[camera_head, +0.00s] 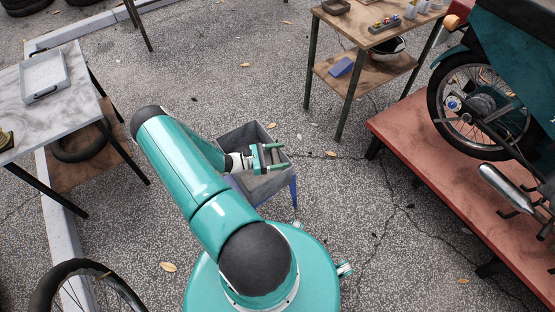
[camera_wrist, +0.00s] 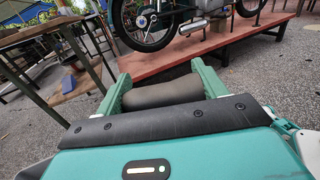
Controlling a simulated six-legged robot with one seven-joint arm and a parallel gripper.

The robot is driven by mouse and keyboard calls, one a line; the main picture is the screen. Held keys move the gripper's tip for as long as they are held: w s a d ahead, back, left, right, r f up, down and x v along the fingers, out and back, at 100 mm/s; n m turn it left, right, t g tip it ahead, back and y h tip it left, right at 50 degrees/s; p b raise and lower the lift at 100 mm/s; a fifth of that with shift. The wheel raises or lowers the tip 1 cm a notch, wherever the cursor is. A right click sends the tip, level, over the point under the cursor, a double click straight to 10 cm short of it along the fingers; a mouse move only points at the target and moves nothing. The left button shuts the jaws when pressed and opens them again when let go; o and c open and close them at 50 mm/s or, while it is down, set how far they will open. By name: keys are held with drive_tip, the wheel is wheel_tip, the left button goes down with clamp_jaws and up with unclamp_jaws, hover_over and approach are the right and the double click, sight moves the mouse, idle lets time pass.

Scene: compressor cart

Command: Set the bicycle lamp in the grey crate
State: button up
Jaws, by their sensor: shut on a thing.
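The grey crate (camera_head: 247,137) is an open box near the middle of the head view. My gripper (camera_head: 277,157) is over the crate, with its two teal fingers pointing right. In the wrist view, my gripper (camera_wrist: 160,72) is shut on a dark grey rounded thing, apparently the bicycle lamp (camera_wrist: 165,92), lying crosswise between the fingers. In the head view the held thing is too small to make out clearly. My gripper and arm hide part of the crate's inside, and the crate does not show in the wrist view.
The crate rests on a blue-legged stand (camera_head: 294,192). A wooden table (camera_head: 350,28) with small items stands behind right. A red platform (camera_head: 420,150) bearing a motorcycle (camera_head: 490,105) is at right. A grey table (camera_head: 28,115) with a tray (camera_head: 45,75) stands left. Open paving lies between.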

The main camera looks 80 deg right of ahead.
sight(278, 158)
drive_tip(key=shift+w+d+f, duration=0.2)
drive_tip(key=shift+f, duration=0.1)
wheel_tip(278, 158, down, 2)
drive_tip(key=shift+w+d+f, duration=0.1)
drive_tip(key=shift+d+f, duration=0.05)
drive_tip(key=shift+f, duration=0.5)
drive_tip(key=shift+f, duration=0.4)
drive_tip(key=shift+f, duration=0.15)
drive_tip(key=o, duration=1)
drive_tip(key=shift+f, duration=0.15)
